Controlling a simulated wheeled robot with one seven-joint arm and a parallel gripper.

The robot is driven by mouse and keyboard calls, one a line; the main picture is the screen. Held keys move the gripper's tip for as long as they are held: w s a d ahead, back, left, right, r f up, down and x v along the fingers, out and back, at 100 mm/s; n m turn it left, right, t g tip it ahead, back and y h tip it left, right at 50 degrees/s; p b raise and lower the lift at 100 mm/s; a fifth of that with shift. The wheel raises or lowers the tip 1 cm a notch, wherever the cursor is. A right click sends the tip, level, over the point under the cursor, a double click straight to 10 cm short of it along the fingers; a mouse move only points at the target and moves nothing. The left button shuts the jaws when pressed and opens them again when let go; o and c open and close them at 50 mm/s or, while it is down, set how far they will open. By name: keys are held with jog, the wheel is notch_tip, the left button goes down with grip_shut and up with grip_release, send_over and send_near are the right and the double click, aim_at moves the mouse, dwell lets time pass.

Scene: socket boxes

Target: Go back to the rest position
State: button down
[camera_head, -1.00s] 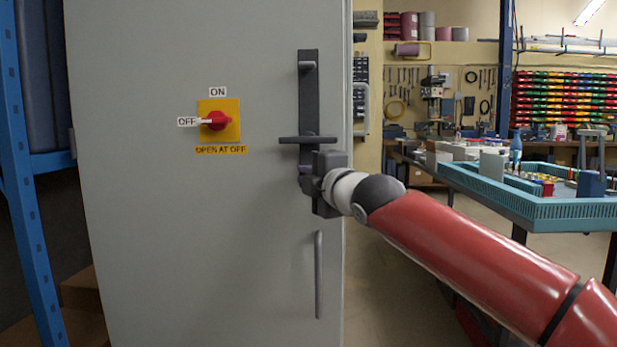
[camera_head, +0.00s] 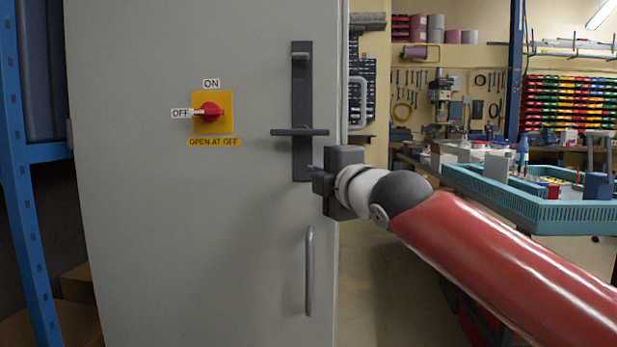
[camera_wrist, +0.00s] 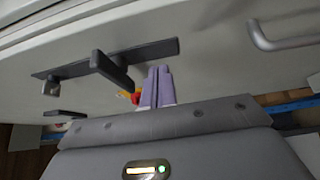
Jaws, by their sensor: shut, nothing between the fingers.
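My gripper (camera_head: 314,169) is in front of the grey cabinet door (camera_head: 165,250), just below and right of the horizontal lever handle (camera_head: 299,132) on its dark vertical plate (camera_head: 302,90). In the wrist view its two purple fingers (camera_wrist: 157,86) are together and empty. They appear apart from the lever (camera_wrist: 112,72), which lies to their left in that view. The red rotary switch (camera_head: 210,112) on its yellow plate points to OFF. The door looks shut.
A grey vertical pull bar (camera_head: 309,270) is below my gripper on the door. A blue rack post (camera_head: 28,200) stands at the left. A workbench with a teal-edged tray (camera_head: 560,212) is at the right. Open floor lies between cabinet and bench.

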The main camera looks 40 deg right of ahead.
jog(key=s+d, duration=0.3)
jog(key=s, duration=0.2)
jog(key=shift+s, duration=0.25)
jog(key=s+a+f+m+g+y, duration=0.25)
jog(key=a+f+m+g, duration=0.45)
jog(key=a+f, duration=1)
jog(key=s+a+f+m+g, duration=0.2)
jog(key=s+a+f+m, duration=0.2)
jog(key=f, duration=0.4)
jog(key=s+a+f+m+g+p, duration=0.1)
jog(key=s+a+f+m+g, duration=0.2)
jog(key=f, duration=0.5)
jog(key=shift+s+a+f+m, duration=0.25)
jog(key=shift+s+a+m, duration=0.2)
jog(key=shift+a+m, duration=0.7)
